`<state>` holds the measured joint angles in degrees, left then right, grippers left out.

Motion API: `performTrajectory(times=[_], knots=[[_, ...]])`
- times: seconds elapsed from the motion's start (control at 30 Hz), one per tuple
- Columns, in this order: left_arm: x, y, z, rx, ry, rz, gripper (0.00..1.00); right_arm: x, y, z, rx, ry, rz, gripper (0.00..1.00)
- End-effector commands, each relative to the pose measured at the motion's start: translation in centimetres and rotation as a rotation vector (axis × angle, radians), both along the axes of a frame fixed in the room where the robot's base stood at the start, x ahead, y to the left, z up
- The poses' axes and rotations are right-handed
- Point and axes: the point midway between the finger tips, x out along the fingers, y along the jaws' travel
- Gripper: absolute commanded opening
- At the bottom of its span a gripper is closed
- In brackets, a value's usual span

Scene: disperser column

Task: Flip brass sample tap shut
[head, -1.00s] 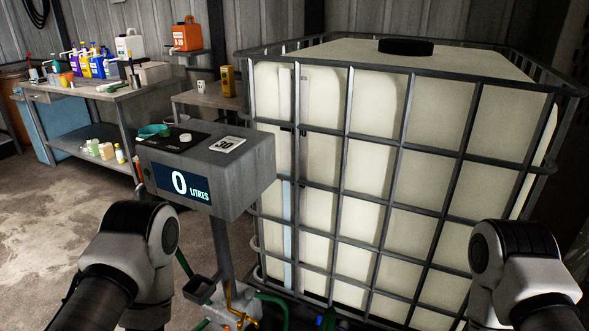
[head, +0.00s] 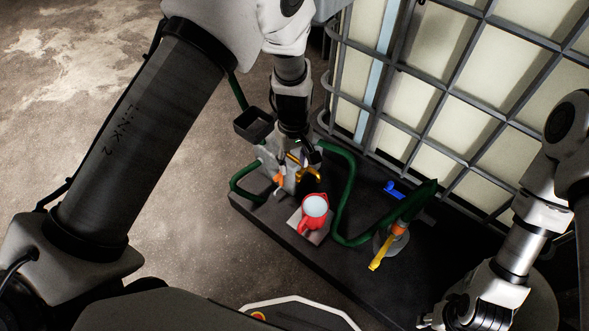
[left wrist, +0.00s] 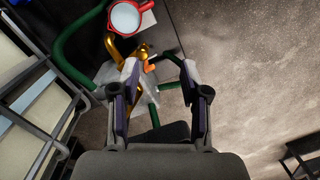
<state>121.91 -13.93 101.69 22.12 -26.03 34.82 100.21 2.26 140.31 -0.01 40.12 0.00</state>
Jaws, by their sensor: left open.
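The brass sample tap (head: 311,174) sits on a grey block (head: 282,172) near the middle of the head view; it also shows in the left wrist view (left wrist: 118,48). A small orange piece (head: 278,180) lies just left of it. My left gripper (head: 298,156) is open directly above the block, close to the tap and partly hiding it. In the left wrist view its fingers (left wrist: 160,72) stand apart with the brass and orange parts between and beyond their tips. Contact is not clear. My right gripper (head: 440,318) is at the bottom right, its jaws unclear.
A red jug (head: 312,228) with pale contents stands on a small plate beside the tap. A yellow-handled valve (head: 378,255) and a blue lever (head: 394,190) are to the right. The caged tank (head: 450,85) stands behind.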

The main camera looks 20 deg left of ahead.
Motion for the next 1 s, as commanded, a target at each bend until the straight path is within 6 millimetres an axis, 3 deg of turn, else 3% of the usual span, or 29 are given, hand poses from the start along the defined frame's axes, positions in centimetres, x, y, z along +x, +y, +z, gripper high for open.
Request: performTrajectory(times=[0.03, 0.1, 0.27, 0.63, 0.93, 0.97, 1.0], knots=[[1.4, -0.5, -2.0, 0.008, -0.044, -0.018, 0.46, 0.0, 0.0, -3.6, 0.0, 0.001, 0.0, 0.4], [2.1, -0.8, -1.6, 0.017, -0.074, -0.031, 0.46, -0.1, 0.0, -4.5, 0.0, 0.001, 0.0, 0.4], [2.6, -0.8, -1.3, 0.019, -0.093, -0.033, 0.46, -0.1, 0.0, -4.6, 0.0, 0.001, -0.001, 0.4], [2.5, -0.8, -7.8, 0.018, -0.09, -0.034, 0.46, -0.1, 0.0, -6.6, 0.0, 0.0, -0.001, 0.4], [2.5, -0.7, -8.4, 0.019, -0.092, -0.034, 0.46, -0.1, 0.0, -6.6, 0.0, 0.0, -0.001, 0.4], [2.5, -0.7, -8.4, 0.019, -0.092, -0.034, 0.42, -0.1, 0.0, -6.6, 0.0, 0.0, -0.001, 0.4], [2.5, -0.7, -8.4, 0.019, -0.092, -0.034, 0.28, -0.1, 0.0, -6.6, 0.0, 0.0, -0.001, 0.4]])
